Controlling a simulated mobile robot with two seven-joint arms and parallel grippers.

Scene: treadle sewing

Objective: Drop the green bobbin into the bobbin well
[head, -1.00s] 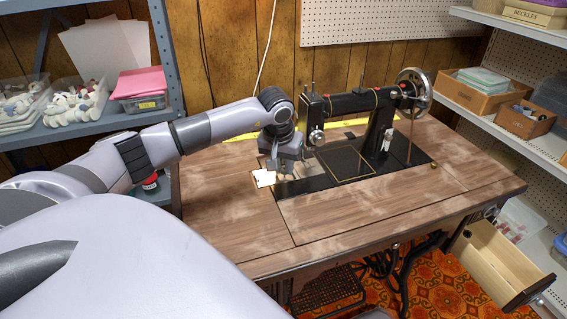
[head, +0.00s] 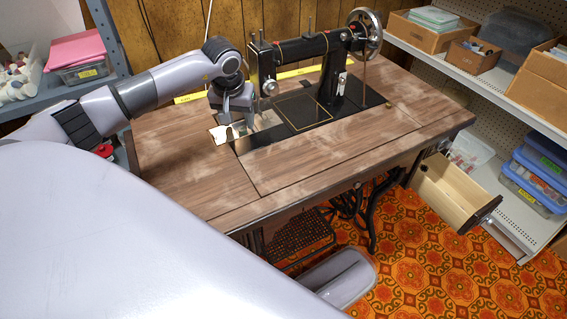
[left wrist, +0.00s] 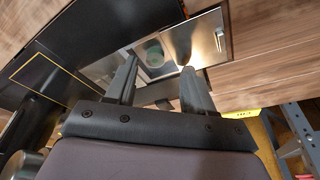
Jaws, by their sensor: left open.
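The black sewing machine (head: 300,45) stands on the wooden treadle table (head: 330,155). My left gripper (head: 235,122) is above the bright metal plate (head: 222,135) at the left end of the machine bed. In the left wrist view its fingers (left wrist: 159,66) are open and apart. Between and beyond them is the bobbin well (left wrist: 143,68), a squarish opening in the metal. A pale green round thing, seemingly the green bobbin (left wrist: 153,52), shows within this opening, with no finger touching it. How deep it sits cannot be told. My right gripper is not in view.
The machine's upright head and needle bar (head: 265,80) stand just right of my left gripper. The front of the tabletop is clear. An open drawer (head: 450,190) hangs at the right. Shelves with boxes (head: 430,25) line the right side.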

